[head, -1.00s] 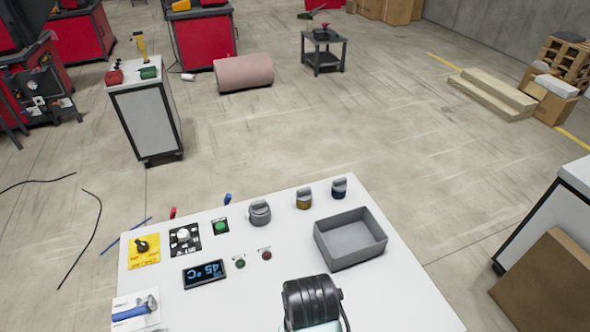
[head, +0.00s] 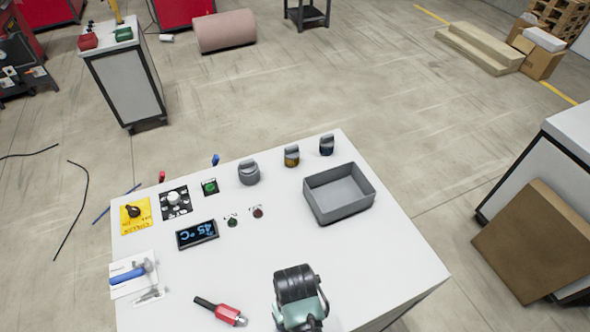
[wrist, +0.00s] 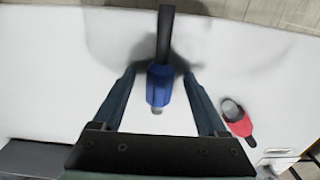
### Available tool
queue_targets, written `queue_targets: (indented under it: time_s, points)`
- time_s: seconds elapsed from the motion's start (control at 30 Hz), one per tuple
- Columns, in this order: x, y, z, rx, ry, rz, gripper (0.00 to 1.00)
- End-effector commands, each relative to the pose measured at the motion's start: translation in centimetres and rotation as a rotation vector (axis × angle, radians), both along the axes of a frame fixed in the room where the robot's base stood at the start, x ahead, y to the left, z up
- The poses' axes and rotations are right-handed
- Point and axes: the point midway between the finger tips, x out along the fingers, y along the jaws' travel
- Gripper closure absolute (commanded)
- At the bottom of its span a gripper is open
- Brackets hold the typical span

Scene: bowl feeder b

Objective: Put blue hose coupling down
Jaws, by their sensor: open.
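The blue hose coupling (wrist: 159,88), with a black hose end, lies between the fingers of my gripper (wrist: 159,74) in the wrist view. The fingers are open, with a gap on each side of the coupling. It appears to lie on the white tabletop, with dark shadow around its hose end. In the head view my arm hides this coupling and the fingers. A red hose coupling (head: 228,315) with a black end lies on the table, left of my arm. It also shows in the wrist view (wrist: 238,120), right of the right finger.
The white table (head: 385,262) holds an empty grey tray (head: 338,193) at the back right. Several knobs, buttons and a display (head: 197,234) line the back and left. The right front tabletop is clear.

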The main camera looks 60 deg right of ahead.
Motion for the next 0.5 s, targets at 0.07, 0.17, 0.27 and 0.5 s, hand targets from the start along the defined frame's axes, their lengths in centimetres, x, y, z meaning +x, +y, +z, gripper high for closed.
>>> queue_targets:
  time_s: [0.07,0.17,0.27,0.5]
  points:
    - [0.02,-0.01,-0.01,0.0,0.0,0.0,0.24]
    - [0.02,0.0,0.0,0.0,0.0,0.0,0.26]
    - [0.02,0.0,0.01,0.0,0.0,0.001,0.44]
    - [0.03,-0.01,0.03,0.0,0.0,0.001,0.88]
